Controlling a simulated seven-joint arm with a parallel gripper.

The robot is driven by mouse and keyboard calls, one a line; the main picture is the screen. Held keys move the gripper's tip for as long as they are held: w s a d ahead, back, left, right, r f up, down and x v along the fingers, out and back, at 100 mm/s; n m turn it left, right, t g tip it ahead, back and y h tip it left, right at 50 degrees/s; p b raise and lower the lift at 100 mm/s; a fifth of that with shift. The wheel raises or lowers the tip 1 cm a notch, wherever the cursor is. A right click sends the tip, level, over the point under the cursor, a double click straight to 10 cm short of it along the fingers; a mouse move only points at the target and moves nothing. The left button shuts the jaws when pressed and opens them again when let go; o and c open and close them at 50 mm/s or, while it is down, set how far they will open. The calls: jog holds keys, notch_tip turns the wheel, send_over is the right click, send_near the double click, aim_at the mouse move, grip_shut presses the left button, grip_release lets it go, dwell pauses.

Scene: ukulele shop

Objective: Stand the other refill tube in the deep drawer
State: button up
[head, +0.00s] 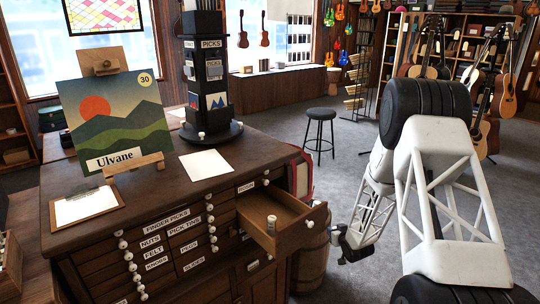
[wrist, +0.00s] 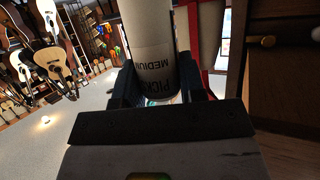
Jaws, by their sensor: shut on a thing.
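The deep drawer (head: 291,233) is pulled out at the right end of the cabinet. A small pale tube (head: 271,224) stands upright inside it near the front. The drawer's floor is partly hidden by its front.
The wooden cabinet (head: 165,190) carries an easel picture (head: 112,120), a clipboard (head: 86,206), a white sheet (head: 205,164) and a dark picks tower (head: 207,80). A barrel (head: 312,262) stands below the drawer. A stool (head: 320,120) stands behind on open grey floor.

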jog(key=w+a+r, duration=0.1)
jog(key=w+r, duration=0.1)
jog(key=r, duration=0.8)
jog(key=w+a+r, duration=0.2)
jog(key=w+r, duration=0.1)
jog(key=r, duration=0.7)
jog(key=s+a+r+n+g+y, duration=0.1)
jog(key=s+a+r, duration=0.5)
jog(key=a+r, duration=0.4)
jog(key=s+a+r+n+g+y, duration=0.1)
jog(key=s+a+r+n+y, duration=0.1)
jog(key=s+a+r, duration=0.4)
jog(key=a+r, duration=0.5)
jog(key=r, duration=0.2)
jog(key=shift+s, duration=0.3)
jog(key=shift+w+a, duration=0.1)
jog(key=w+a+f, duration=0.1)
jog(key=w+a, duration=0.2)
jog(key=w, duration=1)
jog(key=shift+w+a+y, duration=0.3)
jog(key=shift+a, duration=0.05)
jog(key=shift+w+f, duration=0.1)
jog(key=shift+f, duration=0.05)
